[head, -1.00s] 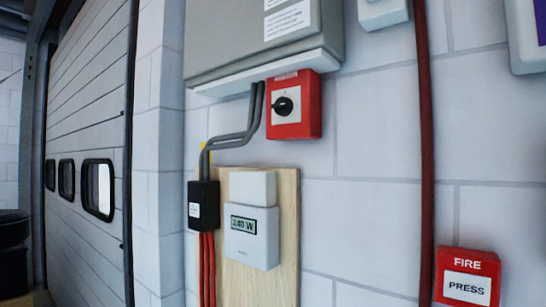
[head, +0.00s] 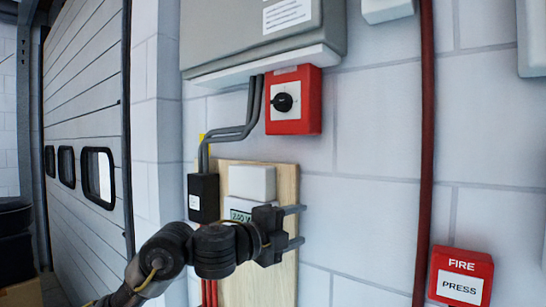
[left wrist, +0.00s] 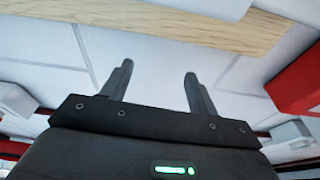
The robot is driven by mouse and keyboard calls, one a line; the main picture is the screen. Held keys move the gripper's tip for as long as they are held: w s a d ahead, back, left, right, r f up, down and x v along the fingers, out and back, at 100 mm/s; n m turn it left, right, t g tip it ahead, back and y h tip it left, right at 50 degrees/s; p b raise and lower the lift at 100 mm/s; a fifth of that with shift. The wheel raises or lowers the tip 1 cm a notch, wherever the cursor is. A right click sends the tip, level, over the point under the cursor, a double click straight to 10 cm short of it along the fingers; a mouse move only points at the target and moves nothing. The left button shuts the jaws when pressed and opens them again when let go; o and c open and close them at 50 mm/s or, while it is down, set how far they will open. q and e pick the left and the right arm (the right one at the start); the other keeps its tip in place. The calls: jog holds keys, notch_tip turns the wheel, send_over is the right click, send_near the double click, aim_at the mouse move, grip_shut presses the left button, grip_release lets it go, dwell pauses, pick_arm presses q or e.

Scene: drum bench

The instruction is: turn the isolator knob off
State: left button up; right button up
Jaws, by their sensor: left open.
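The isolator is a red box (head: 312,100) with a white plate and a black knob (head: 283,103), mounted on the wall under a grey cabinet in the head view. The knob's pointer looks roughly horizontal. My left gripper (head: 298,226) is open and empty, below the red box and in front of the meter board, its fingers pointing right. In the left wrist view its two fingers (left wrist: 155,85) stand apart with white wall between them. A red box part (left wrist: 297,85) shows at the right edge there; I cannot tell which box it is. My right gripper is not in view.
A wooden board (head: 286,185) carries a white meter (head: 252,182), partly hidden by my arm. Grey cables (head: 232,135) run to a black box (head: 203,198). A red pipe (head: 426,150) and a fire press box (head: 461,276) are to the right. Wall between is clear.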

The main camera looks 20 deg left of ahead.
pick_arm(q)
jog(key=s+a+r+m, duration=0.2)
jog(key=r, duration=0.6)
jog(key=s+a+r+m, duration=0.2)
jog(key=a+r, duration=0.1)
jog(key=r, duration=0.6)
jog(key=m, duration=0.2)
send_near(276, 101)
jog(key=shift+y, duration=0.4)
jog(key=p+x, duration=0.6)
jog(key=x, duration=0.3)
jog(key=shift+d+r, duration=0.1)
jog(key=shift+r, duration=0.05)
